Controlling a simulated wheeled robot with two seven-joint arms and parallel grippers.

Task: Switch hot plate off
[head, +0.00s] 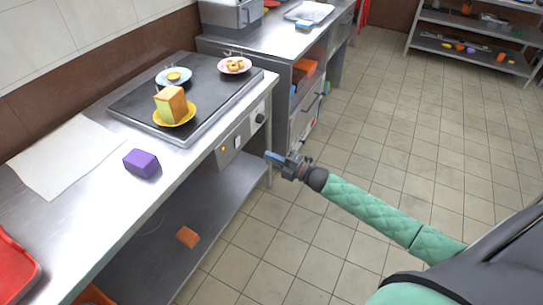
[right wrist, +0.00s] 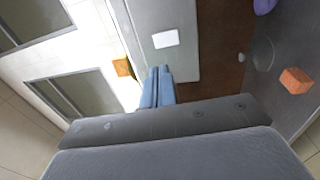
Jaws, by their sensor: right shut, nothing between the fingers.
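The hot plate (head: 215,82) is a dark flat slab set in the steel counter. Its steel control panel (head: 240,135) faces the aisle, with a black knob (head: 260,118) at the right and small buttons or lights at the left, one of them orange. My right gripper (head: 268,156) is in front of and below the panel, apart from it. Its blue fingers (right wrist: 158,82) are shut with nothing between them. In the right wrist view, a grey surface with a white rectangle (right wrist: 165,39) lies beyond the fingertips. My left gripper is not in view.
On the hot plate stand a yellow plate (head: 174,118) with a block and two small dishes of food. A purple block (head: 141,163) and white paper (head: 70,155) lie on the counter. An orange block (head: 187,237) lies on the lower shelf. The tiled aisle is clear.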

